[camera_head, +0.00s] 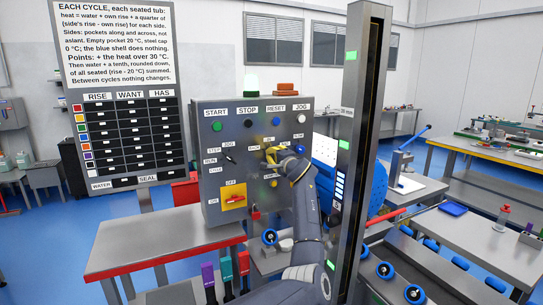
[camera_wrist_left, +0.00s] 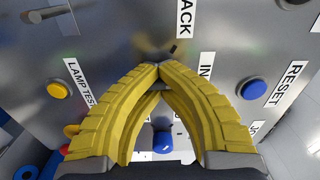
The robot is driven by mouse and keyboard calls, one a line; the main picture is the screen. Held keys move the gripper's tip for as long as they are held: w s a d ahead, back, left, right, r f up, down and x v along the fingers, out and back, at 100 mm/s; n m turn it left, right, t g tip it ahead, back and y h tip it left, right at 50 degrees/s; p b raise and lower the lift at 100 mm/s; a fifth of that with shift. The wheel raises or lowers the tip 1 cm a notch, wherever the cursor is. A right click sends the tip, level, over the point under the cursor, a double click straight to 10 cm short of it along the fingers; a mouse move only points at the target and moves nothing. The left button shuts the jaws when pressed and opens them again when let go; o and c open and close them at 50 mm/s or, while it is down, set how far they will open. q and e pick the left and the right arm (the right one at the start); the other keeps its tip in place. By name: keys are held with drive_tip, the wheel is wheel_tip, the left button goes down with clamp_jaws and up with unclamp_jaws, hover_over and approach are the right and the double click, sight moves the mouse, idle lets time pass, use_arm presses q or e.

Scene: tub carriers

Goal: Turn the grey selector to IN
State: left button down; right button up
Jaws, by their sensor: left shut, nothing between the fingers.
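The grey selector (camera_wrist_left: 150,46) is on the control panel (camera_head: 209,190), just beyond my left fingertips in the left wrist view. It is blurred and partly hidden by them. A short dark mark at its edge lies between the BACK label (camera_wrist_left: 184,18) and the IN label (camera_wrist_left: 204,72); I cannot tell its exact setting. My left gripper (camera_head: 270,154) is in front of the panel and covers the selector in the head view. In the left wrist view its yellow fingers (camera_wrist_left: 158,70) meet at the tips with nothing between them. I cannot tell whether they touch the selector. My right gripper is out of view.
A blue RESET button (camera_wrist_left: 253,89) and a yellow LAMP TEST button (camera_wrist_left: 57,89) flank the fingers. A mode selector (camera_head: 231,159) and a red switch on a yellow plate (camera_head: 233,198) are on the panel's left. A tall grey post (camera_head: 358,130) stands close on the right.

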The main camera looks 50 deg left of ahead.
use_arm(q)
drive_tip(key=c, duration=1)
unclamp_jaws()
drive_tip(key=shift+w+d+f, duration=0.1)
drive_tip(key=shift+w+d, duration=0.2)
drive_tip(key=shift+w, duration=0.05)
drive_tip(key=o, duration=0.3)
drive_tip(key=shift+s+a, duration=0.15)
drive_tip(key=shift+s, duration=0.05)
drive_tip(key=shift+o, duration=0.2)
drive_tip(key=v, duration=1.2)
